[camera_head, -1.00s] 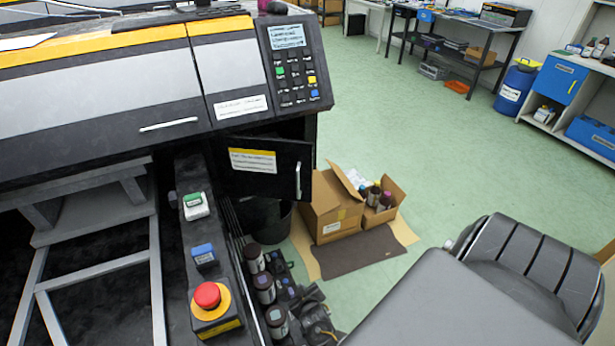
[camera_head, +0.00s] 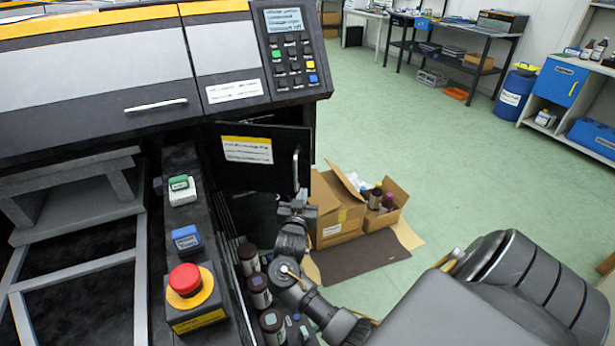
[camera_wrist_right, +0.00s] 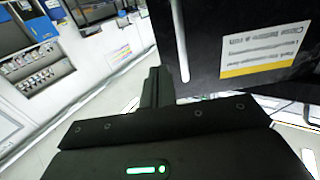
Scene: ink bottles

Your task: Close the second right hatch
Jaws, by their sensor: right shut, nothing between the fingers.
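The hatch (camera_head: 275,172) is a black door with a yellow-and-white label and an upright silver handle (camera_head: 296,170). It stands swung out from the printer front, below the keypad. In the right wrist view the hatch (camera_wrist_right: 215,88) fills the upper right, with its handle (camera_wrist_right: 180,40) along the near edge. My right gripper (camera_head: 297,203) is just below the handle end of the hatch. In the wrist view its shut, empty fingers (camera_wrist_right: 153,88) are close beside the hatch edge; I cannot tell whether they touch it. My left gripper is not in view.
Dark ink bottles (camera_head: 258,290) stand in a row beside my right forearm. A red emergency button (camera_head: 185,279) is on the rail to the left. Cardboard boxes (camera_head: 338,222) sit on the floor right of the hatch. Open green floor (camera_head: 420,150) lies beyond.

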